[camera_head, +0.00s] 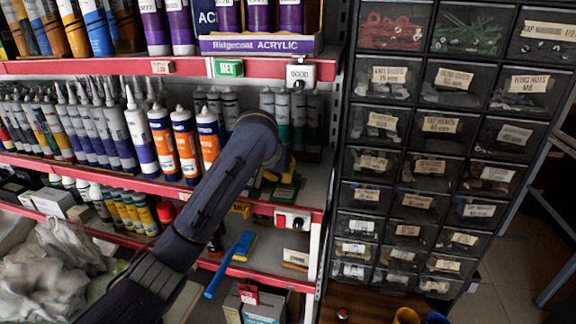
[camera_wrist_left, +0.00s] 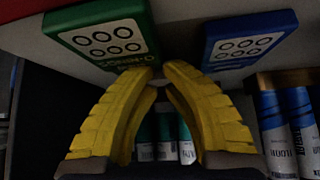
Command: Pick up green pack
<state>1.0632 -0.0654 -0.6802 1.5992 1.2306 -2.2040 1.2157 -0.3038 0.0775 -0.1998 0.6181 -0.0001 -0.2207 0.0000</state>
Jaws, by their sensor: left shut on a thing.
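The green pack (camera_wrist_left: 90,38), with a white panel of dark rings, shows in the upper left of the left wrist view. In the head view a small part of the green pack (camera_head: 286,190) shows on the shelf below my left gripper (camera_head: 281,174). The yellow fingers of my left gripper (camera_wrist_left: 162,70) are drawn together at the tips, at the green pack's near corner. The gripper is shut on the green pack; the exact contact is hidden. My left arm covers much of this spot in the head view.
A similar blue pack (camera_wrist_left: 245,42) lies close to the right of the fingers in the wrist view. Tubes (camera_head: 183,145) crowd the shelf left of my arm, and more (camera_head: 300,118) stand behind it. Drawers (camera_head: 405,130) fill the right side.

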